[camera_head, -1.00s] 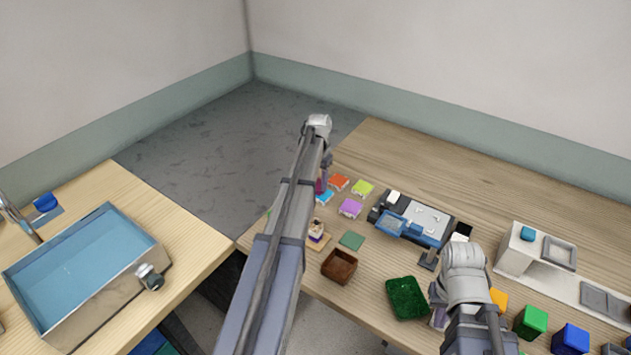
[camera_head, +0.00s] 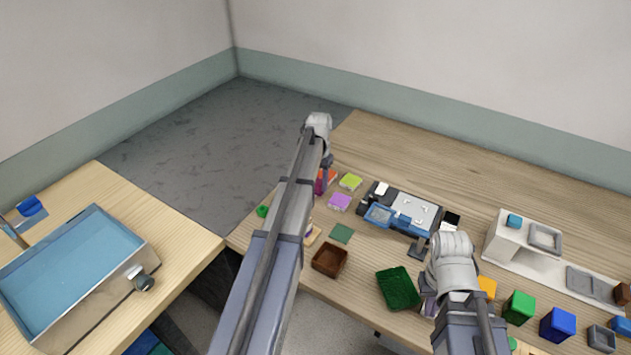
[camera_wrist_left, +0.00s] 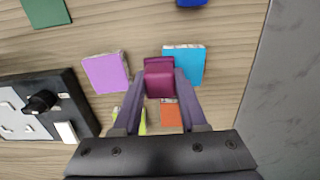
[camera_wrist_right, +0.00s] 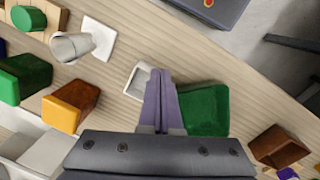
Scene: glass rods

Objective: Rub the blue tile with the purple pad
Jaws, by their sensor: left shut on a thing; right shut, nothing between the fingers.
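My left gripper (camera_wrist_left: 160,85) is shut on the purple pad (camera_wrist_left: 159,78), a magenta-purple block. The blue tile (camera_wrist_left: 190,63) lies on the table behind it in the left wrist view. The pad overlaps the tile's left edge there; I cannot tell whether they touch. In the head view the pad (camera_head: 320,186) shows beside my left arm, which hides the blue tile. My right gripper (camera_wrist_right: 160,75) is shut and empty, between a small pale dish (camera_wrist_right: 140,78) and a green tray-like thing (camera_wrist_right: 205,110).
A lilac tile (camera_wrist_left: 106,72) and an orange tile (camera_wrist_left: 172,118) lie close by; a yellow-green tile (camera_head: 351,181) is farther back. A dark device (camera_head: 410,212) and a brown box (camera_head: 330,260) stand on the table. The table edge is close on the right in the left wrist view.

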